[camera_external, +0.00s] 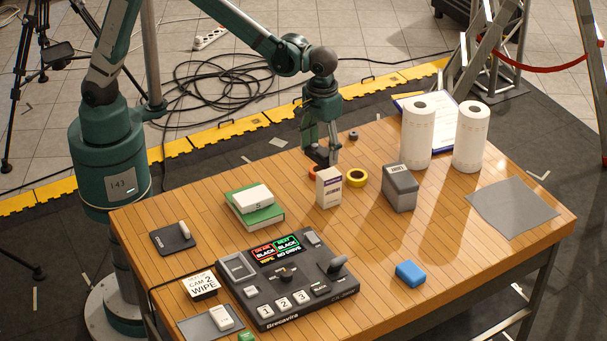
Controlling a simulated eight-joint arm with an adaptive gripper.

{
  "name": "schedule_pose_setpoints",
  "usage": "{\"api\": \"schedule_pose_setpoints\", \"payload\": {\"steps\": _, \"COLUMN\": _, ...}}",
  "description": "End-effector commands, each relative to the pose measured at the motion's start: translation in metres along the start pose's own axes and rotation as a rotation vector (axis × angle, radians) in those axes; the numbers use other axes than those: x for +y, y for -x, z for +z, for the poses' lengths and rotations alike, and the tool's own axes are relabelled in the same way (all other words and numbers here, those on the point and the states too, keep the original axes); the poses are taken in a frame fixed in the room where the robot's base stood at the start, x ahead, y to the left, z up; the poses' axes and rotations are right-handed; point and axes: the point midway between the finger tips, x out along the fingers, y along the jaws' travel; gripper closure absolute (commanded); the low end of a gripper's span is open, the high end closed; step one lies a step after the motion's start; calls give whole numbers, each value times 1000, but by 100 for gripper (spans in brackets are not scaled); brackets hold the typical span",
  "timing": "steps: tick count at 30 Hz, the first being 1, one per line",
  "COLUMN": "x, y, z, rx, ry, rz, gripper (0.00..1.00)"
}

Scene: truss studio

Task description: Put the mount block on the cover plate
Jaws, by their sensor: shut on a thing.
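My gripper (320,158) points down over the back edge of the wooden table. It is shut on a small dark thing that I take for the mount block; the fingers and the white box in front hide most of it. I cannot tell for sure which thing is the cover plate. A flat black plate (164,241) lies at the table's left with a small pale piece on it. My gripper is well to the right of this plate and farther back.
A green book (262,218) and a switcher console (286,280) lie nearer the plate. Two paper rolls (418,135) stand at back right. The front right is mostly clear.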

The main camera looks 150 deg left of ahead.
Motion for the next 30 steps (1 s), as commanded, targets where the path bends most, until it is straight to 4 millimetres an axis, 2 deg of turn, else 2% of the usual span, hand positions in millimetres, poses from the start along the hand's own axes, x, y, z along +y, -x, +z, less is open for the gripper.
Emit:
{"api": "schedule_pose_setpoints", "payload": {"steps": 1, "x": 2, "y": 1, "z": 18, "rx": 0, "ry": -9, "rz": 0, "gripper": 54}}
{"api": "schedule_pose_setpoints", "payload": {"steps": 3, "x": 3, "y": 1, "z": 39, "rx": 0, "ry": -14, "rz": 0, "gripper": 54}}
{"api": "schedule_pose_setpoints", "payload": {"steps": 14, "x": -1, "y": 2, "z": 146, "rx": 0, "ry": -41, "rz": 0, "gripper": 54}}
{"api": "schedule_pose_setpoints", "payload": {"steps": 20, "x": -11, "y": 2, "z": 202, "rx": 0, "ry": -57, "rz": 0, "gripper": 54}}
{"api": "schedule_pose_setpoints", "payload": {"steps": 30, "x": -38, "y": -1, "z": 291, "rx": 0, "ry": -83, "rz": 0, "gripper": 54}}
